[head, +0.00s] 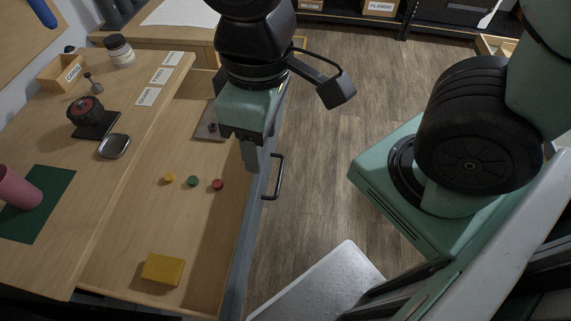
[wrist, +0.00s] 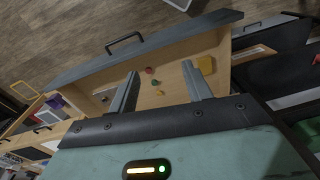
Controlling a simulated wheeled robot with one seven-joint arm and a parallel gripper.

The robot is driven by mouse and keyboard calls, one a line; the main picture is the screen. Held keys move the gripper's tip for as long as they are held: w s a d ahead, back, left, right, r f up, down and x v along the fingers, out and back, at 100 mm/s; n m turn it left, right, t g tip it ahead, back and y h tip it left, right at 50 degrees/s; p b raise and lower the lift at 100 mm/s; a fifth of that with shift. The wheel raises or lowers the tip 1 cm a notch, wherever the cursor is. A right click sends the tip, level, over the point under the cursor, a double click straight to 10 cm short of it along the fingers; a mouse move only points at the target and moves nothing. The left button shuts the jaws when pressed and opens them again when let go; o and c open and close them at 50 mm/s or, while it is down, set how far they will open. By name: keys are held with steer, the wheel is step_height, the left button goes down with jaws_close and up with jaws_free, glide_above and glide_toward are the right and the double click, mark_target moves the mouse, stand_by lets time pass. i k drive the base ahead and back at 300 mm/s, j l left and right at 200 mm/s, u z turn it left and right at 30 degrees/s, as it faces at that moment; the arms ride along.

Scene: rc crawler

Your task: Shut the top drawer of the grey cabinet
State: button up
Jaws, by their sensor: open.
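The top drawer (head: 130,235) of the grey cabinet stands pulled out, with its wooden inside exposed. Its grey front panel (head: 262,190) carries a dark bar handle (head: 277,178). In the wrist view the front panel (wrist: 165,45) runs across the upper part, and the handle (wrist: 124,40) sits on its far side. My gripper (head: 250,160) is over the drawer close to the inner side of the front panel, pointing down. In the wrist view my gripper (wrist: 160,88) has its two fingers apart with nothing held between them. I cannot tell whether a finger touches the panel.
In the drawer lie a yellow block (head: 163,269), small yellow (head: 169,178), green (head: 193,181) and red (head: 217,184) pieces, and a flat plate (head: 210,124). The worktop holds a pink cup (head: 18,188) and a metal dish (head: 114,146). Wooden floor (head: 325,150) beyond the handle is clear.

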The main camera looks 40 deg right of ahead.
mark_target(215, 233)
steer(key=k+j+z, duration=0.1)
steer(key=k+z, duration=0.15)
steer(key=k, duration=0.65)
